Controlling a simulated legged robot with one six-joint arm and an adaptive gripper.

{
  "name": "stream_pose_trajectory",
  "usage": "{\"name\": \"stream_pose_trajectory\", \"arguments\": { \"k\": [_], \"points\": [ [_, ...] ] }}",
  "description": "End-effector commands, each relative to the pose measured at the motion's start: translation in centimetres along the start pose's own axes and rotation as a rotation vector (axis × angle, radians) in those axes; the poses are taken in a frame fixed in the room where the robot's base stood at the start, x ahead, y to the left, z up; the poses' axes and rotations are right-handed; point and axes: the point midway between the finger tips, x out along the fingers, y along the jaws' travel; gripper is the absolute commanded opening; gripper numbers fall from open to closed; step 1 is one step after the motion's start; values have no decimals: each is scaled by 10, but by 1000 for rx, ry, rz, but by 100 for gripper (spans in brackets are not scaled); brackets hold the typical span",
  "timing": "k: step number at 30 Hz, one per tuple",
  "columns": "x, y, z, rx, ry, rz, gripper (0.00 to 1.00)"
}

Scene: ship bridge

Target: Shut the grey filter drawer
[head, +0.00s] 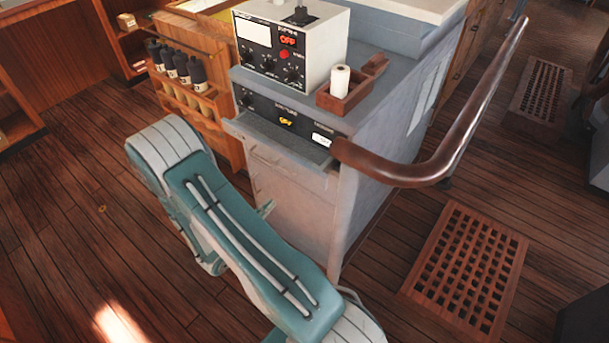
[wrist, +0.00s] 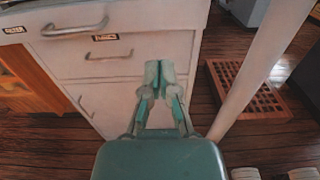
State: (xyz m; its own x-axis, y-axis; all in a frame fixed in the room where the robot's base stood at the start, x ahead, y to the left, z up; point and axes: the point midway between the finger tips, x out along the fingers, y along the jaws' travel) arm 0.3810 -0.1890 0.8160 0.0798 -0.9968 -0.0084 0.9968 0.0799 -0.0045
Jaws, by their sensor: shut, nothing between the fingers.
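The grey cabinet (head: 290,205) stands in front of me. Its top drawer (head: 278,140) sticks out below a dark control panel. In the wrist view the top drawer's front (wrist: 125,20) and bar handle (wrist: 75,28) are at the upper left, nearer than the drawers under it. My gripper (wrist: 160,70) is shut and empty, in front of the cabinet and below the top drawer in the picture. My own arm mostly hides the gripper in the head view.
A curved wooden handrail (head: 430,160) runs past the cabinet's right side. A control box (head: 290,45) and a wooden holder with a white roll (head: 340,85) stand on top. Several dark bottles (head: 180,65) sit in a rack at left. Floor gratings (head: 465,265) lie right.

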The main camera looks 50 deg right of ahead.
Motion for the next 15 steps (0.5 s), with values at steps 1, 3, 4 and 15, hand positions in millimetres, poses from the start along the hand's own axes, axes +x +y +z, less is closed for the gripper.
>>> {"name": "stream_pose_trajectory", "arguments": {
  "k": [1, 3, 4, 15],
  "points": [
    [-2, 1, 0, 4, -4, 8, 0],
    [2, 1, 1, 6, -6, 9, 0],
    [4, 1, 1, 6, -6, 7, 0],
    [74, -1, -2, 6, 6, 0, 0]
  ]
}}
